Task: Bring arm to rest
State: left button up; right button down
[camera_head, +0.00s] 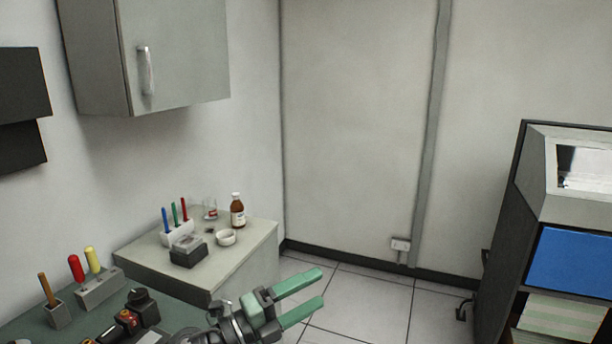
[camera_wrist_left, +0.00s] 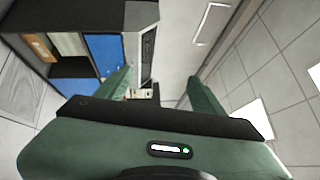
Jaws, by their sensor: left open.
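My left gripper (camera_head: 308,297) is at the bottom centre of the head view, with its two green fingers apart and nothing between them. It is in the air over the tiled floor, to the right of the green-topped bench. In the left wrist view the same gripper (camera_wrist_left: 160,88) shows its two green fingers spread, with the dark machine and the wall beyond them. My right gripper is in neither view.
A green bench (camera_head: 30,322) with tool holders is at the lower left. A small cabinet (camera_head: 250,238) behind it bears a brown bottle (camera_head: 238,214) and pens. A wall cupboard (camera_head: 190,60) hangs above. A machine (camera_head: 570,205) stands at right. Floor between is clear.

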pick_arm(q)
jog(key=a+f+n+t+y, duration=0.3)
jog(key=a+n+t+y, duration=0.75)
jog(key=n, duration=0.75)
jog(key=s+a+f+n+g+y, duration=0.5)
jog(key=s+a+f+n+y, duration=0.1)
jog(key=a+f, duration=0.25)
jog(key=s+a+f+n+g, duration=0.15)
jog(key=s+f+g, duration=0.3)
jog(key=s, duration=0.45)
jog(key=s+f+n+g, duration=0.2)
jog(key=s+f+g, duration=0.3)
jog(key=s, duration=0.4)
jog(key=s+a+f+n+g, duration=0.1)
jog(key=s+f+n+g, duration=0.15)
jog(key=s+f, duration=0.5)
jog(key=s+f+m+g, duration=0.1)
jog(key=s+f, duration=0.1)
jog(key=f, duration=1.1)
jog(key=s+f, duration=0.2)
jog(key=f, duration=1.1)
jog(key=s+a+f+g, duration=0.1)
jog(key=s+a+f, duration=0.1)
jog(key=s+f, duration=1.2)
jog(key=shift+s+a+f, duration=0.2)
jog(key=shift+s+a, duration=0.1)
jog(key=shift+s, duration=0.45)
